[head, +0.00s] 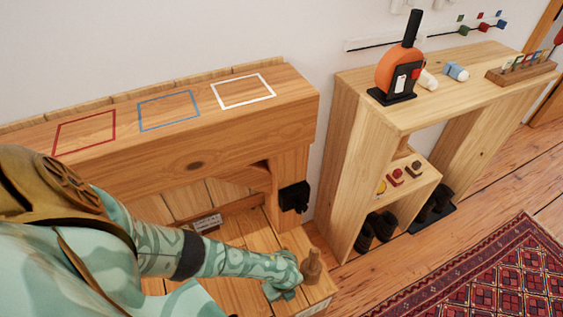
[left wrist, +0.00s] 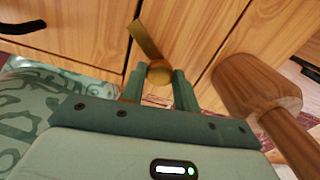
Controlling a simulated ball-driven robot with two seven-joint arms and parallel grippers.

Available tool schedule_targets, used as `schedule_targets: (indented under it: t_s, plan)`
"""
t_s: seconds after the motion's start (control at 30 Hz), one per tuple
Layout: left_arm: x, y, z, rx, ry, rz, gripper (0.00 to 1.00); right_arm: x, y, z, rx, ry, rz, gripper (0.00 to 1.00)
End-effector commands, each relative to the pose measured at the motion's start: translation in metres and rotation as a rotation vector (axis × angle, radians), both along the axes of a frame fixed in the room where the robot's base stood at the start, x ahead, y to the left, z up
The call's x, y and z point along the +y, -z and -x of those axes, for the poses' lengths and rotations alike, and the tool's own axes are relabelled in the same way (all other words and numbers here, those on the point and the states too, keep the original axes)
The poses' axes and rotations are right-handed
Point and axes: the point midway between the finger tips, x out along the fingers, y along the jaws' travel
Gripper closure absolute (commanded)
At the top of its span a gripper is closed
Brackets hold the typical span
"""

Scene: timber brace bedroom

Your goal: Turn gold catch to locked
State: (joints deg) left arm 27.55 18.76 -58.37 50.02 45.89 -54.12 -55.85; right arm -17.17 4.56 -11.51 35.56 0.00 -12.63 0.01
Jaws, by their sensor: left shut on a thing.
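The gold catch (left wrist: 159,73) is in the left wrist view. It has a round knob and a flat bar that points up and slightly left in that picture, across a seam between wooden boards. My left gripper (left wrist: 158,84) has one green finger on each side of the knob and is shut on it. In the head view my left gripper (head: 281,291) is low beside the bench's front right corner, and the catch is hidden there. My right gripper is not in view.
A turned wooden post (head: 312,267) stands close beside my left gripper; it also shows in the left wrist view (left wrist: 258,88). A black box-like piece (head: 294,196) is on the bench's side. A wooden shelf unit (head: 350,140) stands to the right, with a patterned rug (head: 470,275) before it.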

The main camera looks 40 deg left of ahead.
Motion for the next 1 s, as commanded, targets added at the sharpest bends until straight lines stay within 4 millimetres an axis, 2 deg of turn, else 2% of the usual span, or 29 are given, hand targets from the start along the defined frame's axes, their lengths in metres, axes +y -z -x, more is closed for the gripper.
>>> schedule_targets:
  t_s: [0.5, 0.7, 1.0]
  plan:
    - [0.000, -0.001, 0.000, 0.001, -0.455, -0.001, 0.92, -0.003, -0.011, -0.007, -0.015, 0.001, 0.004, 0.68]
    - [0.000, 0.000, 0.000, 0.000, -0.571, 0.001, 0.92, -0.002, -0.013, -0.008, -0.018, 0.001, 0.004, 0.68]
    - [0.000, 0.000, 0.000, 0.001, -0.655, -0.001, 0.92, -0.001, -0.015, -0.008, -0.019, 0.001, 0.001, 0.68]
